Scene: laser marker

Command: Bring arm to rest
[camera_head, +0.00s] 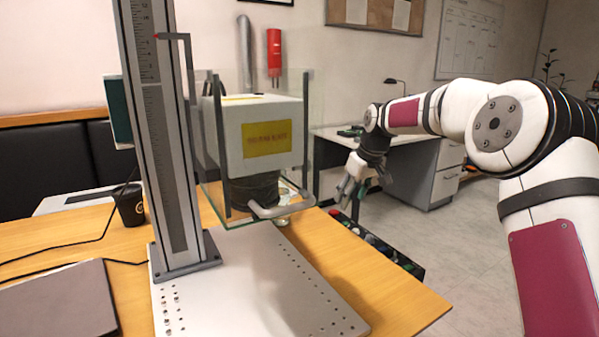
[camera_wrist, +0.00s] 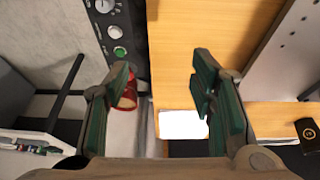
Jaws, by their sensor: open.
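My arm reaches in from the right in the head view. My gripper (camera_head: 352,190) hangs past the right edge of the wooden table (camera_head: 385,285), beside the laser marker's glass enclosure. In the wrist view, my gripper (camera_wrist: 165,95) has its two green-padded fingers spread wide apart with nothing between them. The laser marker (camera_head: 250,135) is a white box with a yellow label, mounted by a tall grey column (camera_head: 150,120) on a perforated metal base plate (camera_head: 250,290).
A control panel (camera_head: 385,250) with knobs and buttons runs along the table's right edge. It shows in the wrist view (camera_wrist: 112,30) near the left finger. A laptop (camera_head: 60,303) and black cup (camera_head: 129,205) are at left. Clear floor (camera_head: 480,270) lies right of the table.

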